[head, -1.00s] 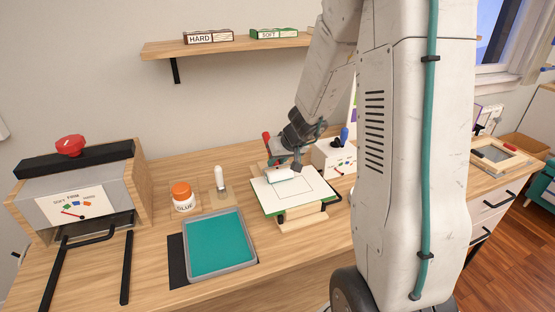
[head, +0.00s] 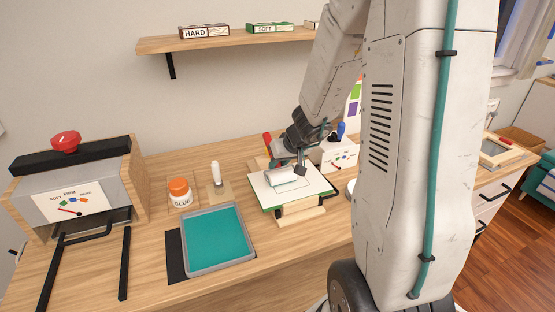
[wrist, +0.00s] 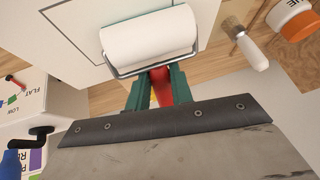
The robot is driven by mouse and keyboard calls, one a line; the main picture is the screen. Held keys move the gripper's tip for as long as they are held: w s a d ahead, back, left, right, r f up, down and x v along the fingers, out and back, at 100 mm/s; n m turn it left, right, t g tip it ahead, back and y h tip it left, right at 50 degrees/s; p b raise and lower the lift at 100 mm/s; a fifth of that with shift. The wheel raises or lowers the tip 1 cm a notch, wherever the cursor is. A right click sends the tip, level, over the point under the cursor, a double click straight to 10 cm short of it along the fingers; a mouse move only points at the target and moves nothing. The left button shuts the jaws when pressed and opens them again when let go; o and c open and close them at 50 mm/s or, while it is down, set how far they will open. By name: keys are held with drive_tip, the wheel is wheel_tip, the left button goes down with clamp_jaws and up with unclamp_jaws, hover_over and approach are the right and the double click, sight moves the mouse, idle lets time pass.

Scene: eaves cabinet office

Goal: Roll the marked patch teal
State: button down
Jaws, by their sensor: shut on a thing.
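My gripper (wrist: 158,92) is shut on the red handle (wrist: 160,82) of a paint roller. The sheet lies on a raised wooden stand and bears a thin dark outline, the marked patch (head: 307,179), which looks white inside. The roller hides part of the outline. A grey tray (head: 186,268) with teal paint (head: 215,235) stands to the left, apart from the roller.
An orange-capped glue jar (head: 180,194) and a white-handled brush (head: 216,176) stand behind the tray. A dial machine with a red knob (head: 65,141) is at the left. A white box with a blue handle (head: 340,150) stands behind and right of the sheet.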

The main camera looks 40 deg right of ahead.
sight(284, 174)
drive_tip(key=shift+s+a, duration=0.3)
drive_tip(key=shift+s, duration=0.7)
drive_tip(key=shift+s+a, duration=0.25)
drive_tip(key=shift+s, duration=0.75)
drive_tip(key=shift+r, duration=0.15)
drive_tip(key=shift+r, duration=0.3)
drive_tip(key=shift+w+d+r, duration=0.1)
drive_tip(key=shift+w+d, duration=0.25)
drive_tip(key=shift+w, duration=0.95)
drive_tip(key=shift+w+d+f, duration=0.1)
drive_tip(key=shift+w+d, duration=0.3)
drive_tip(key=shift+w, duration=0.9)
drive_tip(key=shift+w+d+r, duration=0.1)
drive_tip(key=shift+w+d, duration=0.25)
drive_tip(key=shift+w, duration=0.95)
drive_tip(key=shift+f, duration=0.5)
drive_tip(key=shift+s, duration=0.1)
drive_tip(key=shift+s+a, duration=0.25)
drive_tip(key=shift+s, duration=0.6)
drive_tip(key=shift+s+a+f, duration=0.1)
drive_tip(key=shift+s+a, duration=0.1)
drive_tip(key=shift+s, duration=0.5)
drive_tip(key=shift+s+a, duration=0.2)
drive_tip(key=shift+s, duration=0.5)
drive_tip(key=shift+s+a+f, duration=0.1)
drive_tip(key=shift+s+a, duration=0.1)
drive_tip(key=shift+s, duration=0.5)
